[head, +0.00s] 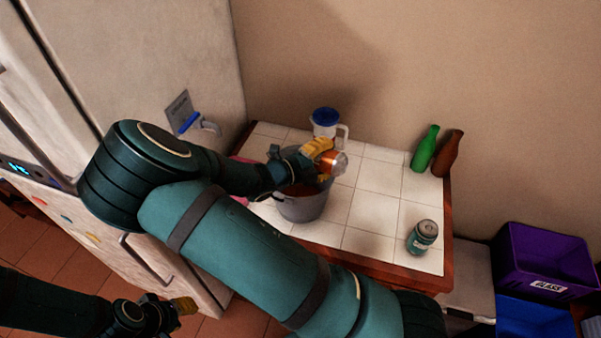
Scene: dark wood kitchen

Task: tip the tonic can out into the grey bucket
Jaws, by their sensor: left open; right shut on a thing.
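My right gripper (322,158) is shut on an orange can (331,164) with a pale metal end. It holds the can tipped over on its side above the grey bucket (303,208), near the rim's right side. The can's label is too small to read, and no stream from it can be made out. The bucket stands upright on the white tiled table; its inside looks reddish brown and is partly hidden by my gripper. A teal can (422,237) stands upright at the table's right. My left gripper (186,306) is open and empty at the lower left, away from the table.
A clear jug with a blue lid (325,117) stands behind the bucket. A green bottle (425,149) and a brown bottle (448,153) stand at the back right. A pink thing (241,199) is mostly hidden left of the bucket. Purple (545,258) and blue (535,315) bins stand right of the table.

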